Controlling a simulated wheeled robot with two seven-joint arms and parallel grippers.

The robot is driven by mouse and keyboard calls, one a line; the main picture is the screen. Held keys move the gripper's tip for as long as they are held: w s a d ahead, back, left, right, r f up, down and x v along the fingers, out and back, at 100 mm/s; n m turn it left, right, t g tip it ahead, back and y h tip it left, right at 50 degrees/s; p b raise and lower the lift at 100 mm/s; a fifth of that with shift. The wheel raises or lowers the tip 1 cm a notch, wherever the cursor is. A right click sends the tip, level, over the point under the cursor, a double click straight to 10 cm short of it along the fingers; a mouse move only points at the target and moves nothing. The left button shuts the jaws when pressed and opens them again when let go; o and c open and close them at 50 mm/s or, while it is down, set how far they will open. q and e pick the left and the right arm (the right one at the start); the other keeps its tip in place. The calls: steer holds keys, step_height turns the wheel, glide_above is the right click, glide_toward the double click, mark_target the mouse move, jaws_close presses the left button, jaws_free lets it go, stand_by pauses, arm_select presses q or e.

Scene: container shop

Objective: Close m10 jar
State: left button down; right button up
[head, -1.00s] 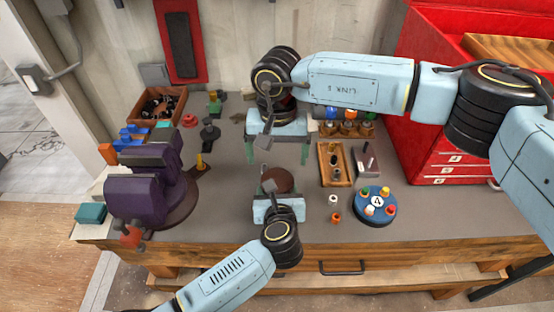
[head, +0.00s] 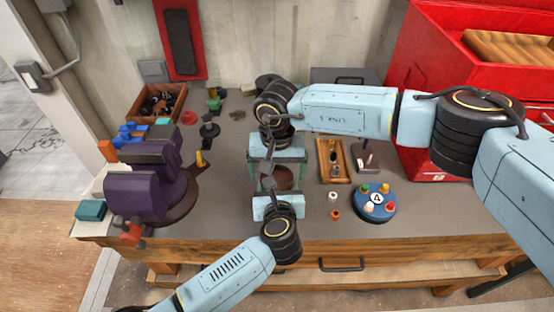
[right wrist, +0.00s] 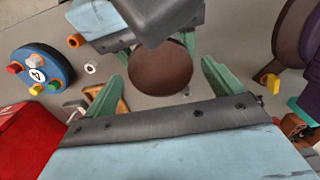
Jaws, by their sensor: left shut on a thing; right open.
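The jar shows as a round dark brown top (head: 284,181) near the middle of the bench in the head view. It also shows in the right wrist view (right wrist: 160,66). Its body is mostly hidden, and I cannot tell whether the lid is seated. My left gripper (head: 277,196) is shut on the jar from the front side. My right gripper (head: 276,175) is open behind and above it. In the right wrist view its two green fingers (right wrist: 162,74) stand apart on either side of the brown top, seemingly without touching it.
A purple vise (head: 150,185) stands at the left. A blue round stand (head: 373,207) with coloured pieces, a white ring (head: 332,196) and an orange ring (head: 335,215) lie to the right. A wooden tray (head: 331,160) is behind them. A red tool chest (head: 430,165) is at the right.

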steer(key=shift+f, duration=0.35)
steer(key=shift+c, duration=0.4)
steer(key=c, duration=0.9)
steer(key=shift+m, duration=1.7)
steer(key=o, duration=1)
steer(key=shift+o, duration=0.2)
steer(key=shift+r, duration=0.15)
